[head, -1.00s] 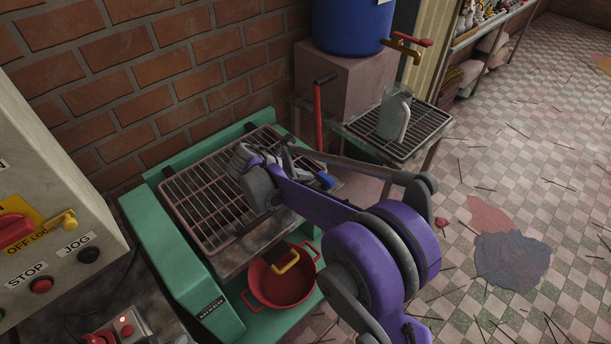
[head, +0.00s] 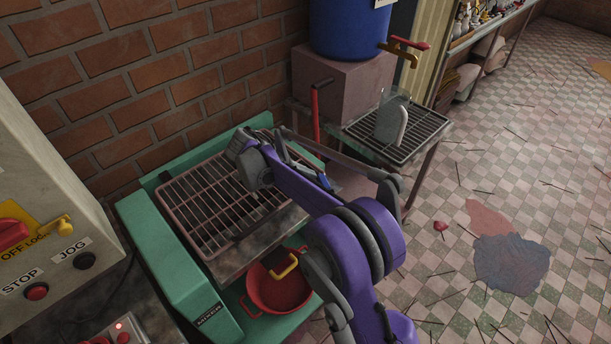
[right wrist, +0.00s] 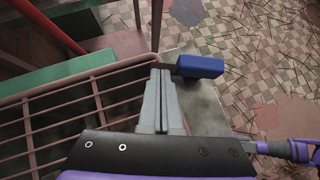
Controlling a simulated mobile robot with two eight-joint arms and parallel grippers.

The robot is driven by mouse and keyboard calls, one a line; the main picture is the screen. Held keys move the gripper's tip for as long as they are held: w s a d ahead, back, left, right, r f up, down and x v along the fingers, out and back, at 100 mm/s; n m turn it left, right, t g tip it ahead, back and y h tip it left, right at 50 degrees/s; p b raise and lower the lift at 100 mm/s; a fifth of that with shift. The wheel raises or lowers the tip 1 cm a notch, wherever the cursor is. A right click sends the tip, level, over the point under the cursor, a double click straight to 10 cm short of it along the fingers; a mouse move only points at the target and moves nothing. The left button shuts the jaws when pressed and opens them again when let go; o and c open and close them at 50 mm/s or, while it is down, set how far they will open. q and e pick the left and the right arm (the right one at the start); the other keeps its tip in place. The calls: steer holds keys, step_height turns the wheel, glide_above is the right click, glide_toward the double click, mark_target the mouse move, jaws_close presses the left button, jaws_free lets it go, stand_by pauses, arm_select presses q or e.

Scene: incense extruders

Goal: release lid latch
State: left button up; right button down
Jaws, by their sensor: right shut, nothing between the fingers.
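The lid is a brown wire grid (head: 205,205) lying over the green mixer (head: 165,235). The blue latch handle (head: 324,182) is at the lid's right side, partly hidden behind my right arm. It shows as a blue block in the right wrist view (right wrist: 200,66). My right gripper (right wrist: 160,70) is shut and empty. Its fingertips lie just left of the blue block, over the grid's edge; whether they touch it, I cannot tell. In the head view my purple arm mostly hides the fingers. My left gripper is not in view.
A red pot (head: 278,290) stands below the mixer's front. A control box (head: 45,215) is at the left. A red lever (head: 316,112) and a rack table (head: 425,130) with a clear jug (head: 391,120) stand behind.

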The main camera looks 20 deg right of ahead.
mark_target(318, 172)
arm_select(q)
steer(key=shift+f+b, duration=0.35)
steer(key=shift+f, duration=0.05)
arm_select(e)
steer(key=shift+w+d, duration=0.15)
steer(key=shift+d, duration=0.45)
steer(key=shift+w+d, duration=0.15)
steer(key=shift+d, duration=0.65)
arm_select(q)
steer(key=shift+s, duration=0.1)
arm_select(e)
steer(key=shift+d+m+g, duration=0.25)
steer(key=shift+m+g, duration=0.35)
steer(key=shift+m, duration=0.1)
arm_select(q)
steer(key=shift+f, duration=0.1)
arm_select(e)
steer(key=shift+d, duration=0.2)
arm_select(q)
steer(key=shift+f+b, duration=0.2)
steer(key=shift+b, duration=0.1)
arm_select(e)
steer(key=shift+s+d, duration=0.3)
steer(key=shift+d, duration=0.55)
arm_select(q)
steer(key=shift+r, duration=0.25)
arm_select(e)
steer(key=v, duration=1.1)
